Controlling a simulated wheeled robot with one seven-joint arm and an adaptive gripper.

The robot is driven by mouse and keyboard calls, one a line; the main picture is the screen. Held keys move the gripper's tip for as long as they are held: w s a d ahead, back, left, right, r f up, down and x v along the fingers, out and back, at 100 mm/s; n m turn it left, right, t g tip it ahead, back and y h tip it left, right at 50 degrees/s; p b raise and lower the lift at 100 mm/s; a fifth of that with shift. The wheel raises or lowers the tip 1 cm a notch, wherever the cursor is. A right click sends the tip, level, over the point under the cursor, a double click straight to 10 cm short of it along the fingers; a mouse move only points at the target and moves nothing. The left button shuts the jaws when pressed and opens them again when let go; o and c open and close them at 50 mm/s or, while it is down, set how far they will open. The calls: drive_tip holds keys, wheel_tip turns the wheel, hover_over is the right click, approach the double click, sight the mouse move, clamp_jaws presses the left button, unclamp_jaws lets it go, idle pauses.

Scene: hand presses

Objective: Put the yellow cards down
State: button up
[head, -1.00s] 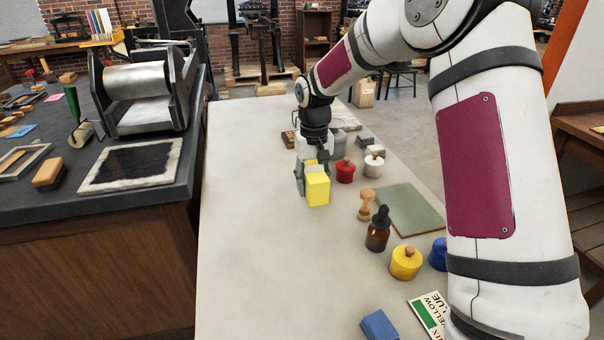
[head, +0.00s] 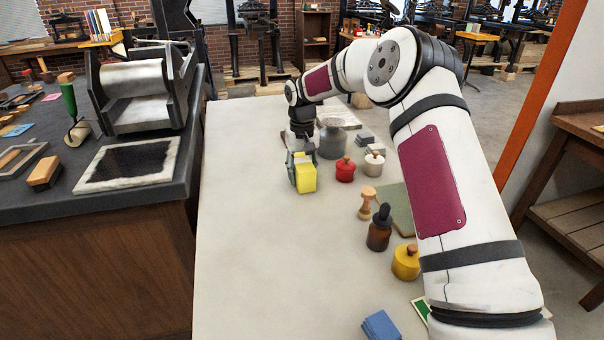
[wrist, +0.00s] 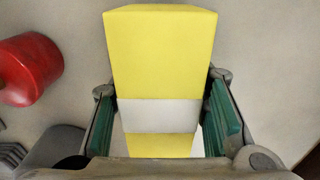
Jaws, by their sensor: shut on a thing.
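The yellow cards (head: 306,178) are a bright yellow block-like stack on the pale table (head: 250,260), toward its far half. A white band crosses the yellow stack (wrist: 160,55) in the wrist view. My gripper (head: 300,172) points down and is shut on the stack, with a green-padded finger on each side, which also show in the wrist view (wrist: 165,125). The stack's lower edge is at or very near the tabletop; I cannot tell whether it touches.
A red lidded pot (head: 345,170) stands just right of the cards, with a white pot (head: 373,164) and a grey jar (head: 332,140) beyond. A wooden stamp (head: 367,203), brown bottle (head: 379,230) and yellow pot (head: 406,262) line the right side.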

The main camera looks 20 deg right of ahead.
sight(302, 161)
drive_tip(key=shift+f, duration=0.2)
drive_tip(key=o, duration=1.4)
wheel_tip(302, 161, up, 12)
drive_tip(key=shift+r+p, duration=0.2)
drive_tip(key=shift+p, duration=0.15)
